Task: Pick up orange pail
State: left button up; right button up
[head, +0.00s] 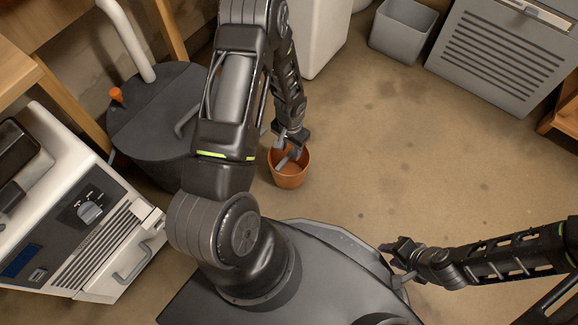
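The orange pail (289,177) stands upright on the floor near the middle of the head view, just beyond my base. My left gripper (289,157) points down at the pail, with its fingertips at the pail's opening and over its far rim. The fingers are small and partly overlap the rim, so I cannot tell whether they grip it. My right gripper (392,262) is at the lower right, beside my base and away from the pail. Its fingers look spread apart, with nothing between them.
A dark lidded tank (150,120) with a white pipe stands left of the pail. A white and grey machine (85,215) is at the far left. A grey bin (402,32) and a grey louvred panel (495,55) stand at the back right. The floor right of the pail is clear.

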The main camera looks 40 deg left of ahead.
aim_at(290, 154)
pick_arm(q)
notch_tip(290, 154, down, 5)
jog(key=b, duration=0.2)
jog(key=shift+a+f+b, duration=0.1)
jog(key=shift+b, duration=0.3)
jog(key=shift+c, duration=0.6)
grip_shut()
dwell(0.8)
